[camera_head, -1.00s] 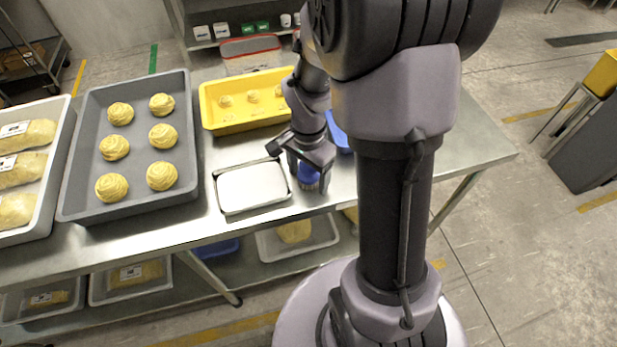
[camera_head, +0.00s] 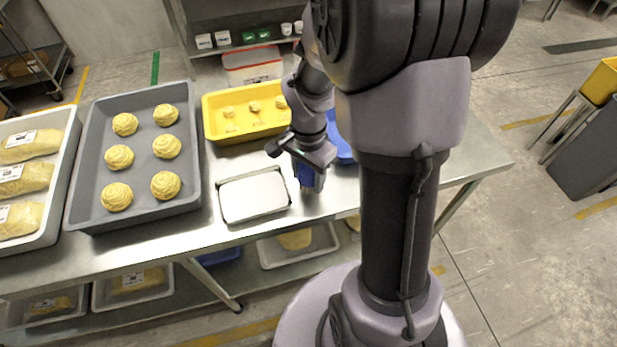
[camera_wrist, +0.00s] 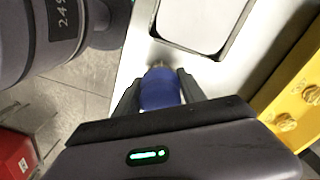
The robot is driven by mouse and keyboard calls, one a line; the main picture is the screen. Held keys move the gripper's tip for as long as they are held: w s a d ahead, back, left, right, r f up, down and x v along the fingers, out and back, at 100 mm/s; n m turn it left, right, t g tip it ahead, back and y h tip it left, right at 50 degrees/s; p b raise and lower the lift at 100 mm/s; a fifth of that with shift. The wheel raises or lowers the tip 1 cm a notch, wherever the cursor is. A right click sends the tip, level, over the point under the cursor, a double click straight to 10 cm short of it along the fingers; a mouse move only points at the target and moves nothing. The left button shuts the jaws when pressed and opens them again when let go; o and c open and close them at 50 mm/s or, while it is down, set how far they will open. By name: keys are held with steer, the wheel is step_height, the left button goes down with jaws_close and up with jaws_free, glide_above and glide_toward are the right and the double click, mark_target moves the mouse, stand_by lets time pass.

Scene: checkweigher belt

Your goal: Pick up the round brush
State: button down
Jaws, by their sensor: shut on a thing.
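The round brush (camera_wrist: 160,88) is blue and sits between the two fingers of my gripper (camera_wrist: 158,84) in the wrist view. In the head view the blue brush (camera_head: 307,177) shows below my gripper (camera_head: 310,168), just right of the small metal tray. My gripper is shut on the brush. A pale bit shows at the brush's far end in the wrist view. Most of its underside is hidden, and I cannot tell clearly whether it touches the table.
A small metal tray (camera_head: 222,205) lies close left of my gripper. A yellow tray (camera_head: 212,118) with pastries stands behind, and a blue container (camera_head: 343,150) is partly hidden behind my arm. A large grey tray (camera_head: 82,200) stands left. The steel table (camera_head: 440,160) is bare at right.

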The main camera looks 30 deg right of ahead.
steer(key=s+d+r+b, duration=0.1)
steer(key=s+d+b, duration=0.1)
steer(key=s, duration=0.5)
steer(key=s+d+b, duration=0.1)
steer(key=s+d, duration=0.1)
steer(key=s, duration=0.6)
steer(key=shift+s+r+b, duration=0.3)
steer(key=shift+r+b, duration=0.05)
steer(key=shift+r, duration=0.05)
steer(key=c, duration=1.2)
jaws_free()
steer(key=shift+c, duration=0.2)
steer(key=c, duration=0.6)
steer(key=shift+c, duration=0.2)
